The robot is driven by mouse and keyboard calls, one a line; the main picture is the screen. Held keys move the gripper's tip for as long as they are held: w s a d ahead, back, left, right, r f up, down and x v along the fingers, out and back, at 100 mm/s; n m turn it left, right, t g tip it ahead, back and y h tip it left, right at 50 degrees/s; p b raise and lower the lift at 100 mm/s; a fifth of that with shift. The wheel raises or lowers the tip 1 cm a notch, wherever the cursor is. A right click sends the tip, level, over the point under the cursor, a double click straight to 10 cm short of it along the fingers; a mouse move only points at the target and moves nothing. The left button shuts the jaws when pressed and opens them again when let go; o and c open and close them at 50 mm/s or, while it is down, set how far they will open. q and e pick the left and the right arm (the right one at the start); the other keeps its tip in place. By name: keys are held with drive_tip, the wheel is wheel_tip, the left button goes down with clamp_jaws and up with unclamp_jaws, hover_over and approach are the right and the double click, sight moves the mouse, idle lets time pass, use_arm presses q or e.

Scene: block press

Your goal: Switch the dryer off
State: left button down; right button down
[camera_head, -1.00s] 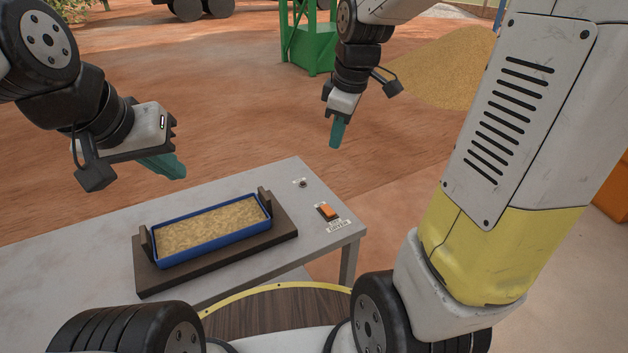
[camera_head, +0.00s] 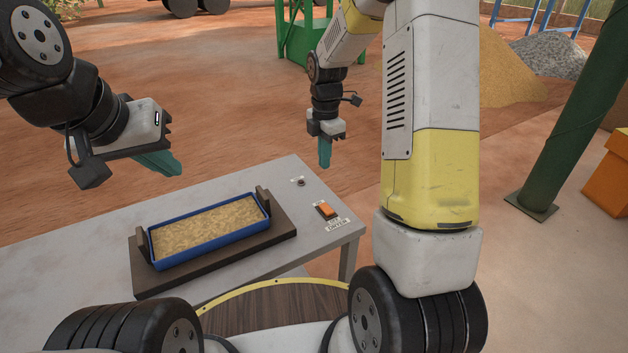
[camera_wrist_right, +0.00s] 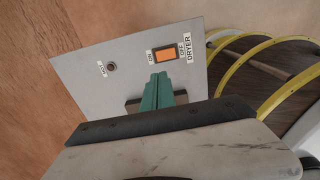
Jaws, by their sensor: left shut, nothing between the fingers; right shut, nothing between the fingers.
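The dryer switch (camera_head: 325,210) is an orange rocker near the right end of the grey table, with a "DRYER" label beside it. In the right wrist view the orange rocker (camera_wrist_right: 167,54) sits between an "ON" and an "OFF" label. My right gripper (camera_head: 325,166) is shut and empty, pointing down above the table's far right edge, apart from the switch. Its teal fingertips (camera_wrist_right: 160,76) appear just below the switch in the wrist view. My left gripper (camera_head: 176,168) is shut and empty, above the table's far left side.
A blue tray (camera_head: 206,254) of sandy material sits on a dark stand (camera_head: 283,240) on the table (camera_head: 80,236). A small dark round fitting (camera_head: 301,183) lies behind the switch; it also shows in the wrist view (camera_wrist_right: 111,66). The table around the switch is clear.

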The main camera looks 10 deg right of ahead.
sight(324, 205)
wheel_tip(324, 205, down, 14)
idle(0.6)
drive_tip(key=shift+f, duration=0.25)
drive_tip(key=shift+s, duration=0.1)
